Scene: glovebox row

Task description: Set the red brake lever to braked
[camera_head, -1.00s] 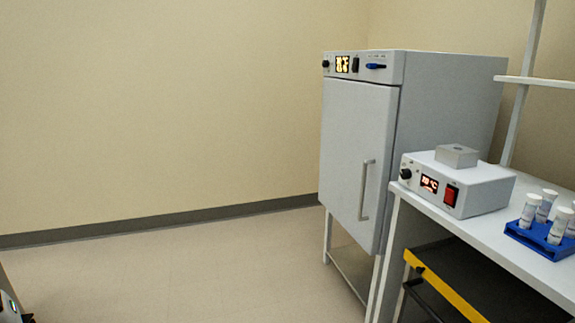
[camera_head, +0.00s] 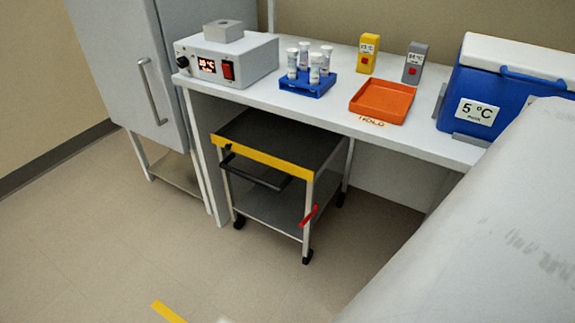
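The red brake lever (camera_head: 309,215) sits low on the front right leg of a grey cart. The lever is tilted, its right end higher than its left. The cart (camera_head: 262,155) has a yellow front edge, a dark handle bar (camera_head: 256,172), two shelves and black casters. It stands under the white bench. My gripper is not in view, and I cannot see anything touching the lever. A large pale surface fills the lower right of the view; I cannot tell what it is.
The white bench (camera_head: 435,143) carries a heater box (camera_head: 245,62), a blue tube rack (camera_head: 300,90), an orange tray (camera_head: 392,92) and a blue cooler (camera_head: 525,85). A grey cabinet (camera_head: 115,50) stands left. The floor (camera_head: 150,230) before the cart is clear, with a yellow strip (camera_head: 168,312).

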